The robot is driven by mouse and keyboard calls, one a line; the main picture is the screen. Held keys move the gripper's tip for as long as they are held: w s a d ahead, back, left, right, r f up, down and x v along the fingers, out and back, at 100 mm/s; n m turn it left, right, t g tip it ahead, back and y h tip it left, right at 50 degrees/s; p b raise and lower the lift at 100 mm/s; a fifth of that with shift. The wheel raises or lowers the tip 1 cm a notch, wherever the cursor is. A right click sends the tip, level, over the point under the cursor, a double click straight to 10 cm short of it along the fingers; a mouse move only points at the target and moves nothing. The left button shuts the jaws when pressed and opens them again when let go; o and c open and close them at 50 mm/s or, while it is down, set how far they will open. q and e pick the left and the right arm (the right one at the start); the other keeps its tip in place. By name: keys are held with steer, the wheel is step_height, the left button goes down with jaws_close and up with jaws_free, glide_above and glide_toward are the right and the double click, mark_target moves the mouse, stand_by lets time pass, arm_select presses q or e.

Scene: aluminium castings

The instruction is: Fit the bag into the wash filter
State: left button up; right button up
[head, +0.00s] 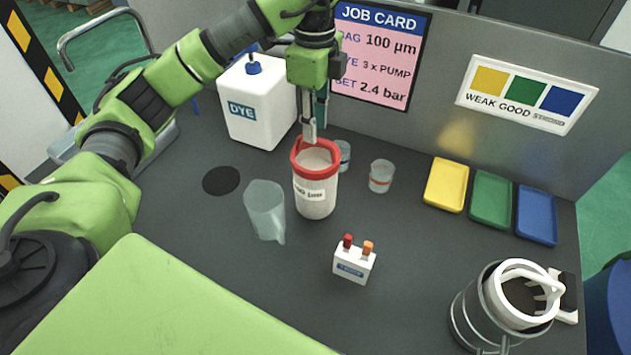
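The wash filter seems to be the grey metal cylinder (477,312) at the bottom right, with a white ring (523,263) with prongs at its top. I cannot tell whether the ring is a lid or part of a bag. My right gripper is not in view.
A small cup (381,177), a two-capped white box (354,263) and yellow (446,184), green (491,199) and blue (537,214) trays lie rightward. A job card (375,58) reads 100 µm.

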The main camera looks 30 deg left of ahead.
mark_target(315, 177)
arm_select(q)
step_height(315, 177, down, 4)
steer(key=shift+f+p, duration=0.15)
steer(key=shift+p, duration=0.95)
steer(key=shift+f, duration=0.35)
jaws_close()
